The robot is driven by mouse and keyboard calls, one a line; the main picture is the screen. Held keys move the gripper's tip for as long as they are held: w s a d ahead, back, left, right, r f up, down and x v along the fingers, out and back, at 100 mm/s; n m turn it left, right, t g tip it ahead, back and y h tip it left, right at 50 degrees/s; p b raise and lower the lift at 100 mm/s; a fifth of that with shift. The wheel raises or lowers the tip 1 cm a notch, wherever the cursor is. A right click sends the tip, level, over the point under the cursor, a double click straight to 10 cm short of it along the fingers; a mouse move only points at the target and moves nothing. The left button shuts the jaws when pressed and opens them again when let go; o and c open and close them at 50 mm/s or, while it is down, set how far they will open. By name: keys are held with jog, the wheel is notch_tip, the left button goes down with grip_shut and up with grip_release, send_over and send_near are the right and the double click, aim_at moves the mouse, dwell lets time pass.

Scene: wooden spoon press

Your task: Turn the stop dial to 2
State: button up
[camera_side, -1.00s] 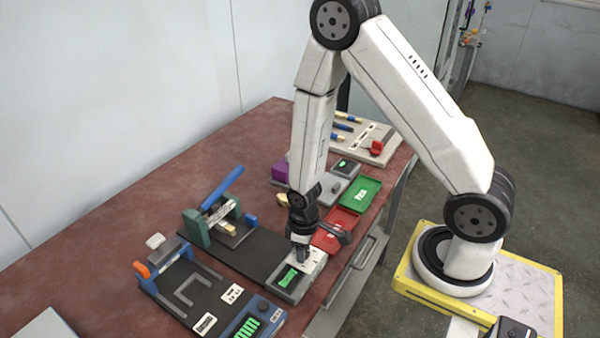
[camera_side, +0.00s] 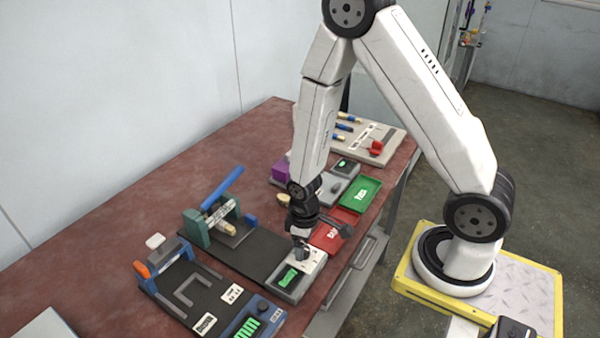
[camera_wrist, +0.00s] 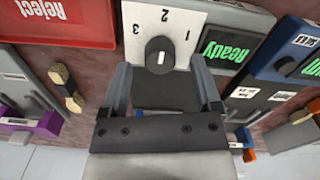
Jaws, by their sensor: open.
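The stop dial (camera_wrist: 160,52) is a dark round knob with a white mark, on a white plate (camera_wrist: 183,50) printed 1, 2 and 3. The white mark shows on the knob's face, but I cannot tell which number it points to. My gripper (camera_wrist: 160,68) is open, with its two grey fingers on either side of the dial in the wrist view and a visible gap to it. In the side view my gripper (camera_side: 301,243) is just above the dial's plate (camera_side: 314,260), tilted, and mostly hides the knob.
A green "Ready" display (camera_side: 289,277) sits beside the plate. Red (camera_side: 335,230) and green (camera_side: 359,194) trays lie behind it. The spoon press with a blue lever (camera_side: 222,188) stands to the left, and a blue-trimmed gauge (camera_side: 246,325) in front. Bare tabletop (camera_side: 130,215) lies farther left.

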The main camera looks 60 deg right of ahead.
aim_at(307, 252)
jog(key=shift+r, duration=2.85)
jog(key=shift+r, duration=0.45)
notch_tip(307, 252, up, 9)
jog(key=s+m+t, duration=0.1)
jog(key=m+t, duration=0.1)
jog(key=m, duration=0.1)
jog(key=shift+s+a+t, duration=0.3)
jog(key=shift+s, duration=0.05)
